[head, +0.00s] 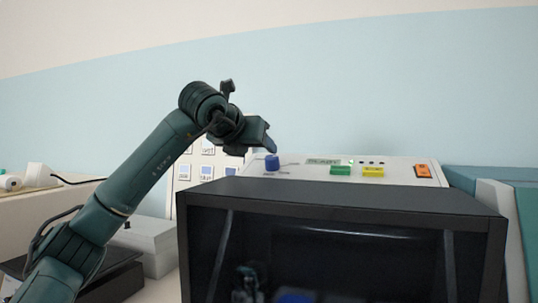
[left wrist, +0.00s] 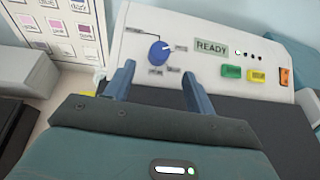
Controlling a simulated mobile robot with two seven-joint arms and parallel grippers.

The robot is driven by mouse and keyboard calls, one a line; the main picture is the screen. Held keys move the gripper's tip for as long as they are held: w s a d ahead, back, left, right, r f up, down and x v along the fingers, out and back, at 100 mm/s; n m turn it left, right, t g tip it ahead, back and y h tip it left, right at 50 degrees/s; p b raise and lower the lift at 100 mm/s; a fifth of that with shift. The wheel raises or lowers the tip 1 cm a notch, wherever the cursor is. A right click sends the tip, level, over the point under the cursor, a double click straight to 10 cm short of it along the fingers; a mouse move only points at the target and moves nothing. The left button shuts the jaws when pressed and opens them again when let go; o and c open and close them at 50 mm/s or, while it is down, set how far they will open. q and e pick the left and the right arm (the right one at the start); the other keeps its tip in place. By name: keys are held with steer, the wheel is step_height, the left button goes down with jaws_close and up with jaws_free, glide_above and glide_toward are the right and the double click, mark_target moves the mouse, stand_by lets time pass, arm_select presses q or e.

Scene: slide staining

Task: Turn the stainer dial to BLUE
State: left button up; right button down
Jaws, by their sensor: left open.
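The stainer's blue dial (left wrist: 159,52) sits on the white sloped panel (left wrist: 215,72), with small labels around it too small to read. Its white mark points to the upper right, towards the right-hand label. The dial also shows in the head view (head: 272,162), at the left of the panel. My left gripper (left wrist: 158,74) is open and empty, its two fingers apart on the near side of the dial and not touching it. In the head view the left gripper (head: 264,142) hangs just above and left of the dial. My right gripper is not in view.
A READY display (left wrist: 213,47), a green button (left wrist: 231,71), a yellow button (left wrist: 257,75) and an orange switch (head: 423,171) lie right of the dial. A chart with coloured squares (left wrist: 58,28) stands at left. The dark glass front (head: 340,250) is below the panel.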

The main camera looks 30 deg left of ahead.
mark_target(270, 158)
arm_select(q)
steer(key=p+x, duration=0.2)
steer(key=x, duration=0.6)
steer(key=shift+w+a, duration=0.1)
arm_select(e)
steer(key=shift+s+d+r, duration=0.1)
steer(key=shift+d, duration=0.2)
arm_select(q)
steer(key=c, duration=1)
